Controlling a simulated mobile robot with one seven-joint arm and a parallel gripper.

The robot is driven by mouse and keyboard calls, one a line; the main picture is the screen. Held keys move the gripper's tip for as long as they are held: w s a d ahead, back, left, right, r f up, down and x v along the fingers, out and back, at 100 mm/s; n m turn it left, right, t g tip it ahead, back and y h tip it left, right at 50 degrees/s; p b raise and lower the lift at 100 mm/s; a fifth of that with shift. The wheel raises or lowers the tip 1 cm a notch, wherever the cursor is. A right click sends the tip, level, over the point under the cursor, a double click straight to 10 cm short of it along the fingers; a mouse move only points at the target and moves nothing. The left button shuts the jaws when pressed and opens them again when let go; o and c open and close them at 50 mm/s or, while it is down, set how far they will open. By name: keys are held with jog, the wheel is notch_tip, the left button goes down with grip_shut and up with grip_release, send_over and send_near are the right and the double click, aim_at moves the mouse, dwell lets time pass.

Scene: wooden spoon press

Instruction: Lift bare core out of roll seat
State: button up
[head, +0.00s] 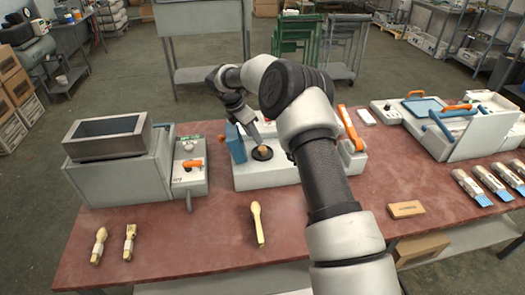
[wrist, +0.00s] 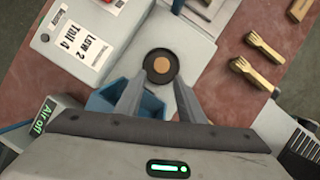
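The roll seat is a round black ring on top of the middle white machine, showing in the head view (head: 262,157) and in the wrist view (wrist: 172,54). A round light-brown core (wrist: 162,65) sits upright in its centre, seen from above in the wrist view; it also shows small in the head view (head: 263,150). My gripper (wrist: 159,82) is open and empty. Its two fingers point at the seat from the near side, with the core ahead between their lines. I cannot tell how high the fingertips are above the seat.
A blue bin (head: 236,143) stands close to the left of the seat. An orange-handled lever (head: 350,127) rises at the machine's right. A wooden spoon (head: 257,223) lies in front, two wooden pieces (head: 130,242) at front left. A grey box machine (head: 115,165) stands left.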

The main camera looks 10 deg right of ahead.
aim_at(262, 148)
jog(key=x, duration=0.4)
jog(key=p+x, duration=0.1)
jog(key=x, duration=0.2)
jog(key=shift+d+f, duration=0.3)
jog(key=shift+d, duration=0.05)
jog(key=c, duration=0.8)
